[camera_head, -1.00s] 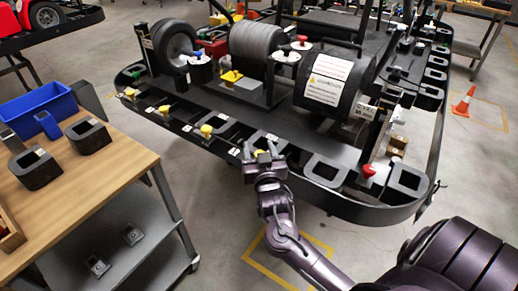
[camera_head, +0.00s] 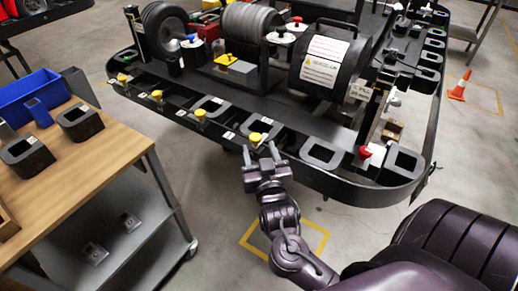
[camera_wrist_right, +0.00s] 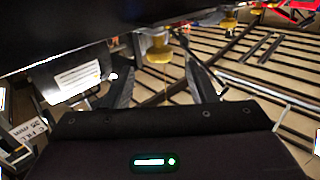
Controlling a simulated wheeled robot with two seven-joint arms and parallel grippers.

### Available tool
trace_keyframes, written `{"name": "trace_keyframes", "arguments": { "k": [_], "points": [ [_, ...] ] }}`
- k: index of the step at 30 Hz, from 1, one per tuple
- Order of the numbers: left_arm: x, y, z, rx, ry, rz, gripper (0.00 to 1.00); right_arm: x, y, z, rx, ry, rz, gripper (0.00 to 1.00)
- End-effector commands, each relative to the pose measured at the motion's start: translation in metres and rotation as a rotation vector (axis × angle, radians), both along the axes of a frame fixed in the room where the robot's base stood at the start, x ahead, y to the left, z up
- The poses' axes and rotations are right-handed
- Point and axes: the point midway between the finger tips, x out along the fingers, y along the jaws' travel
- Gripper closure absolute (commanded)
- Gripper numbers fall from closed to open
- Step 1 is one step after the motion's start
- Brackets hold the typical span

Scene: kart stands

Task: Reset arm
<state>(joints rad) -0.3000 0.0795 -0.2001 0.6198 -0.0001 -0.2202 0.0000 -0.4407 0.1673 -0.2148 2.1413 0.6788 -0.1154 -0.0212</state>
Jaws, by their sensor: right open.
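My right gripper (camera_head: 260,152) is open and empty at the near edge of the black kart stand (camera_head: 330,178). Its two fingers point toward a yellow knob (camera_head: 256,138) on the stand's rim, which sits just beyond the fingertips. In the right wrist view my gripper's fingers (camera_wrist_right: 160,70) are spread wide, and the yellow knob (camera_wrist_right: 158,50) shows in the gap, apart from both. My left gripper is not in view.
A wooden table (camera_head: 80,175) with a blue bin (camera_head: 40,95) and dark holders stands at left. Red knob (camera_head: 365,152) and more yellow knobs (camera_head: 157,95) line the stand. An orange cone (camera_head: 458,88) is at right. Floor in front of the stand is partly clear.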

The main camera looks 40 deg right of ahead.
Motion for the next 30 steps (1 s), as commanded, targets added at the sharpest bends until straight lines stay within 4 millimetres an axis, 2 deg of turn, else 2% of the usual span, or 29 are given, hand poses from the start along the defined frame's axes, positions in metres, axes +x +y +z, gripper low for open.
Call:
{"name": "trace_keyframes", "arguments": {
  "k": [10, 12, 14, 17, 20, 21, 23, 24, 26, 27, 29, 30],
  "points": [
    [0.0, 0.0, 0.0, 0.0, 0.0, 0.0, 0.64, 0.001, 0.0, -0.002, -0.001, 0.004, 0.001, 0.48],
    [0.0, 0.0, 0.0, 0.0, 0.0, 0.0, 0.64, 0.002, 0.002, -0.011, -0.005, 0.023, 0.008, 0.48],
    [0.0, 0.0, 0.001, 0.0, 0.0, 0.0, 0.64, 0.005, 0.005, -0.03, -0.013, 0.06, 0.022, 0.48],
    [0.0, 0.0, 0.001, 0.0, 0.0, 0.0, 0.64, 0.008, 0.012, -0.081, -0.032, 0.164, 0.058, 0.48],
    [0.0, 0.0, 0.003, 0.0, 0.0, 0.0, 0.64, 0.004, 0.021, -0.152, -0.052, 0.308, 0.109, 0.48],
    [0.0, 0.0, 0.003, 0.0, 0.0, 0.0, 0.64, -0.001, 0.025, -0.182, -0.057, 0.369, 0.132, 0.48],
    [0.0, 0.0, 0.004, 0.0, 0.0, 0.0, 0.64, -0.012, 0.03, -0.227, -0.062, 0.462, 0.166, 0.48],
    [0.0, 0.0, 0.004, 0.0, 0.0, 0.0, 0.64, -0.022, 0.034, -0.256, -0.062, 0.524, 0.188, 0.48],
    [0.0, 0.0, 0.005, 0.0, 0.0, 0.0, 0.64, -0.039, 0.038, -0.299, -0.061, 0.617, 0.221, 0.48],
    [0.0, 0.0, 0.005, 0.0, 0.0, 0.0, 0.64, -0.053, 0.041, -0.326, -0.058, 0.679, 0.242, 0.48],
    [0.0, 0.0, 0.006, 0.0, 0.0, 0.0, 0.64, -0.077, 0.044, -0.365, -0.052, 0.771, 0.274, 0.48],
    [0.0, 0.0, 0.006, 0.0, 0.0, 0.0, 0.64, -0.096, 0.047, -0.39, -0.045, 0.833, 0.295, 0.48]
  ]
}}
